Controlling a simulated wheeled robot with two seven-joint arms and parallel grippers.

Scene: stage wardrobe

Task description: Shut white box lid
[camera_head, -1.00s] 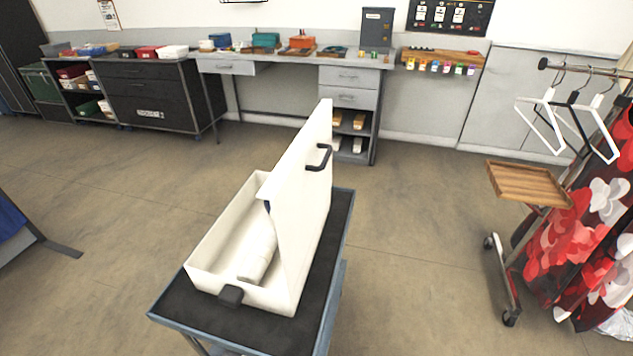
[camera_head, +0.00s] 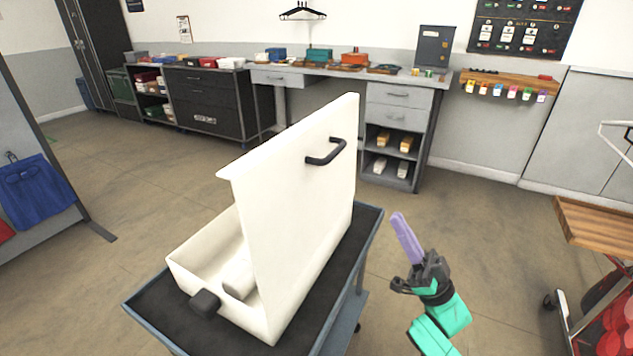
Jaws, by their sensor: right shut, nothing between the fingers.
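The white box (camera_head: 188,262) stands on a cart with a dark top (camera_head: 150,308). Its white lid (camera_head: 300,215) is raised steeply, hinged along the box's right side. A black handle (camera_head: 326,152) is on the lid's outer face, and a black block (camera_head: 205,302) is on the box's near end. A white roll-like item (camera_head: 239,276) lies inside, partly hidden by the lid. My right gripper (camera_head: 408,238) is right of the cart, apart from the lid, and shut with nothing held. My left gripper is out of view.
A wooden tray on a stand (camera_head: 597,232) is at the right. A workbench (camera_head: 400,78) and dark drawer cabinet (camera_head: 210,100) line the back wall. A blue cloth (camera_head: 38,195) hangs at the left. Floor between cart and bench is clear.

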